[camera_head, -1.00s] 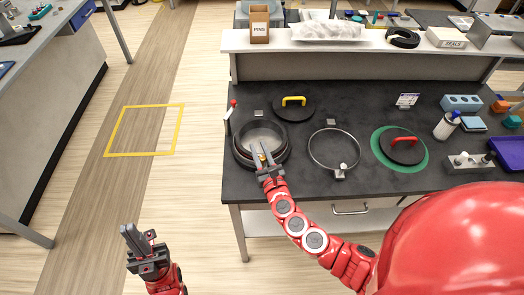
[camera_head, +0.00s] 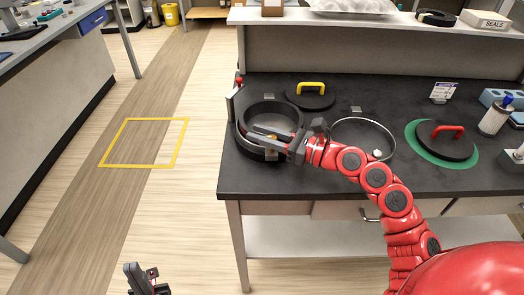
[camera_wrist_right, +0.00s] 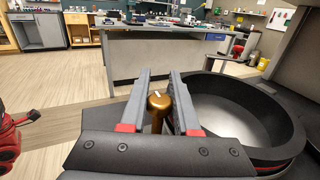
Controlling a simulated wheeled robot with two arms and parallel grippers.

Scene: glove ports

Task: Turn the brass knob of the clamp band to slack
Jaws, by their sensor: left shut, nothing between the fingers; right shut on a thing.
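The black round port (camera_head: 243,140) stands at the left of the bench, with a grey inside. The brass knob (camera_wrist_right: 158,101) is at its near side, upright, with a pale mark on top. It also shows small in the head view (camera_head: 271,143). My right gripper (camera_head: 262,136) lies across the port's near rim, its fingers pointing left. In the right wrist view, the fingers (camera_wrist_right: 158,88) are on both sides of the knob, shut on it. The clamp band itself is mostly hidden behind the gripper. My left gripper (camera_head: 135,270) is shut and empty, low over the floor.
A thin metal ring (camera_head: 393,139) lies right of the port. A black lid with a yellow handle (camera_head: 310,86) lies behind, and a lid with a red handle (camera_head: 446,130) sits on a green disc at right.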

